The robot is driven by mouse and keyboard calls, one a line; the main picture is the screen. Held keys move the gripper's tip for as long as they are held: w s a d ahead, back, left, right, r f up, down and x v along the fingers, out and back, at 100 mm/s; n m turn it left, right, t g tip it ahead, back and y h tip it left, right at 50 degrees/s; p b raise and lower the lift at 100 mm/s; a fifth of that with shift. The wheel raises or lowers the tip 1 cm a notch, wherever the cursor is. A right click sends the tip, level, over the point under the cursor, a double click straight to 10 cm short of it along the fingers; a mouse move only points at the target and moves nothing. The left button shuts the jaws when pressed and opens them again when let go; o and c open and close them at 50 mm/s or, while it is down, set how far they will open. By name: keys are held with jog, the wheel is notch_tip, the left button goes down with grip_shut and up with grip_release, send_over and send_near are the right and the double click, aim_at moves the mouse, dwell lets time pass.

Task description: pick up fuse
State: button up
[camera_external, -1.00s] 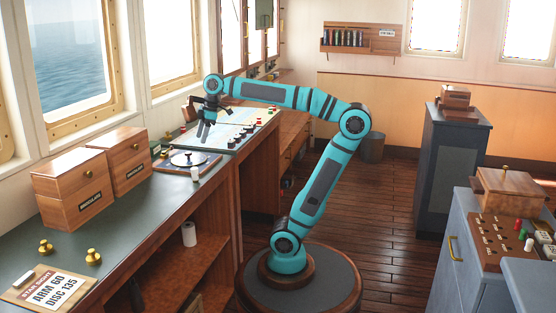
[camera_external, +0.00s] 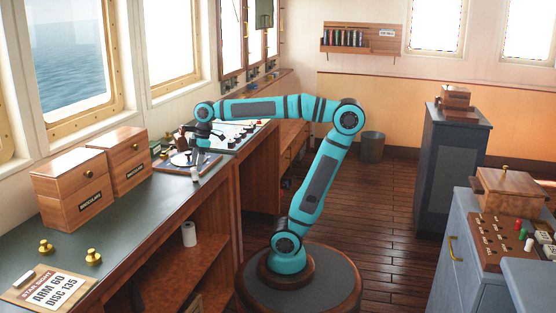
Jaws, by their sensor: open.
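A small white cylinder (camera_external: 195,175), which may be the fuse, stands near the front edge of the left counter, beside the round disc device (camera_external: 178,160). It is too small here to be sure what it is. My gripper (camera_external: 197,161) points down over the right part of the disc device, close above and behind the white cylinder. Its jaws are open and I see nothing held. The fingers hide part of the disc device, and I cannot tell whether they touch anything.
Two wooden boxes (camera_external: 72,190) (camera_external: 125,160) stand left of the device. Brass knobs (camera_external: 93,257) and a label card (camera_external: 50,290) lie on the near counter. A chart board (camera_external: 236,135) lies behind. The right console (camera_external: 500,243) holds coloured pegs. The counter between boxes and front edge is clear.

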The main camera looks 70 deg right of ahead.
aim_at(193, 173)
jog(key=shift+a+x, duration=0.15)
jog(key=shift+x, duration=1.25)
jog(key=shift+a+x, duration=0.15)
jog(key=shift+x, duration=1.2)
jog(key=shift+r, duration=0.1)
jog(key=shift+c, duration=0.2)
jog(key=c, duration=1)
